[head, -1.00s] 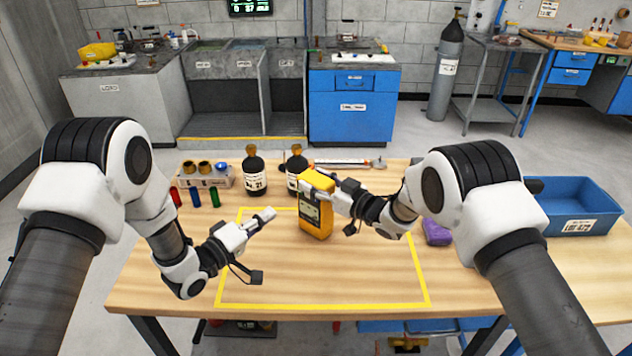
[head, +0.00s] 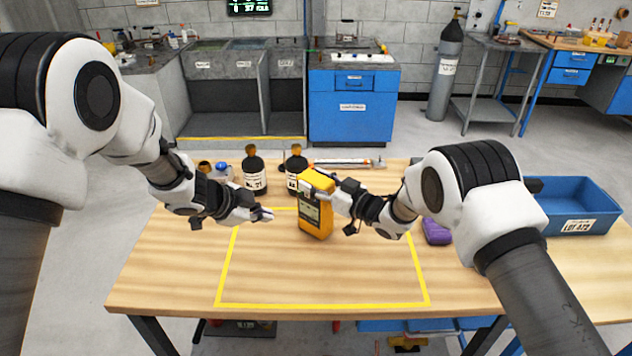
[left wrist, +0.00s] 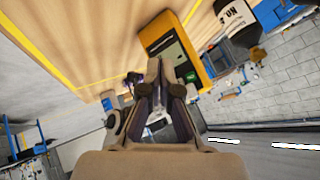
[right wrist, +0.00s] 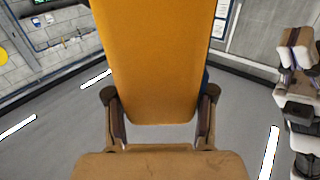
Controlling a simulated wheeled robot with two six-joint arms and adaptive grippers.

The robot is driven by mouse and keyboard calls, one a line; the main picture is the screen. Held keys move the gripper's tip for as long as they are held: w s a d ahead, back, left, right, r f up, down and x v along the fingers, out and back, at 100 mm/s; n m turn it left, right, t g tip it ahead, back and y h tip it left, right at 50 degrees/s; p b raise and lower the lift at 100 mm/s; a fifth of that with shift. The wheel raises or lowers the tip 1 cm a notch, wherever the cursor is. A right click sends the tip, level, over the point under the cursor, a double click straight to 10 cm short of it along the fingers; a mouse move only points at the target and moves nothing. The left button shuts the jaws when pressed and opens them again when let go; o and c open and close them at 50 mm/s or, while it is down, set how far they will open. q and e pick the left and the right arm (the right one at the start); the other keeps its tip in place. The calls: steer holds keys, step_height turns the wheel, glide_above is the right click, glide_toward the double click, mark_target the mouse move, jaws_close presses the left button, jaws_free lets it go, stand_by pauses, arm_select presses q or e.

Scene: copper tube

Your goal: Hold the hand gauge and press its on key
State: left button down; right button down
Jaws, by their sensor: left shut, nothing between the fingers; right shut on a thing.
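The hand gauge (head: 316,215) is a yellow upright box with a dark face. My right gripper (head: 320,184) is shut on its upper part and holds it over the back of the yellow-outlined area. In the right wrist view the gauge's yellow back (right wrist: 165,60) stands between the two fingers. My left gripper (head: 264,214) is shut and empty, to the left of the gauge and apart from it. In the left wrist view the closed fingertips (left wrist: 160,75) are near the gauge's face (left wrist: 172,50), which shows a dark panel and a small screen.
Two dark bottles (head: 254,172) stand behind the gauge. A holder with a blue-topped item (head: 222,170) is partly hidden by my left arm. A purple block (head: 436,232) and a blue bin (head: 575,208) lie to the right. The front of the outlined area is clear.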

arm_select(q)
glide_toward(302, 199)
steer(key=x, duration=0.4)
steer(key=shift+a+f, duration=0.15)
steer(key=shift+f, duration=0.25)
stand_by(0.8)
steer(key=shift+w+d, duration=0.3)
steer(key=shift+d, duration=0.1)
stand_by(0.3)
steer(key=shift+s+a, duration=0.4)
stand_by(0.3)
steer(key=s+a, duration=0.3)
steer(key=s, duration=0.1)
steer(key=shift+s+a, duration=0.3)
steer(key=shift+a, duration=0.1)
arm_select(e)
steer(key=shift+c, duration=1.6)
jaws_free()
